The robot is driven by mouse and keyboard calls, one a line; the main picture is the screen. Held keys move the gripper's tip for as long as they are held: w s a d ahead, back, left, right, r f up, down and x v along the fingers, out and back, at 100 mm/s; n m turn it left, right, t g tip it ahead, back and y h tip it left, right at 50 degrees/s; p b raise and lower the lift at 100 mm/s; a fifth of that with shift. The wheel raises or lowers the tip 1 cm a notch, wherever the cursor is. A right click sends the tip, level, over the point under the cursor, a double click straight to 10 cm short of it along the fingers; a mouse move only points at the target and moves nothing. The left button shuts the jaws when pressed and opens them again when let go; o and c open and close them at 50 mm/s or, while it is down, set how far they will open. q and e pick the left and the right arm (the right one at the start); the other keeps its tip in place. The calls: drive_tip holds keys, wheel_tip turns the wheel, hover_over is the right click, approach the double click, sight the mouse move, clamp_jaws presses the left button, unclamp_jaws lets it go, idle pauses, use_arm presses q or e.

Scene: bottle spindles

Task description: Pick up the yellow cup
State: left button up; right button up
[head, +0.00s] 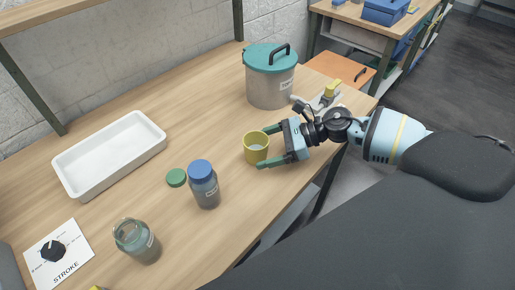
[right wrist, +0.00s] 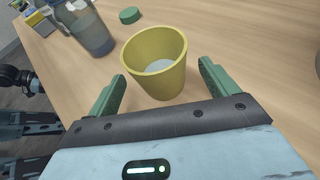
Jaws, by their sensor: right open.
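The yellow cup (head: 256,148) stands upright on the wooden table, near its front edge in the head view. In the right wrist view the cup (right wrist: 156,72) shows a pale patch at the bottom inside. My right gripper (head: 264,147) is open. Its two green fingers reach toward the cup from the right, one on either side of its near part. In the right wrist view the gripper (right wrist: 160,90) has gaps between both fingers and the cup, so it appears not to touch. My left gripper is not in view.
A blue-capped bottle (head: 204,185), a green lid (head: 176,177) and an open glass bottle (head: 137,241) stand left of the cup. A white tray (head: 75,176) lies further left. A teal-lidded pot (head: 270,80) stands behind. The table between tray and pot is clear.

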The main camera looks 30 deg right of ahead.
drive_tip(key=shift+x, duration=1.1)
drive_tip(key=shift+w+a, duration=0.15)
drive_tip(key=shift+a, duration=0.1)
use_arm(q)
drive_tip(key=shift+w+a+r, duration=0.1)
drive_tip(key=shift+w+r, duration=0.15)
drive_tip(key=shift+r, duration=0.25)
use_arm(e)
drive_tip(key=shift+c, duration=0.4)
drive_tip(key=c, duration=1)
use_arm(q)
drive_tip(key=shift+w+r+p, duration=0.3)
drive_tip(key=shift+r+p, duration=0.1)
drive_tip(key=shift+p, duration=0.05)
use_arm(e)
wheel_tip(320, 180, up, 10)
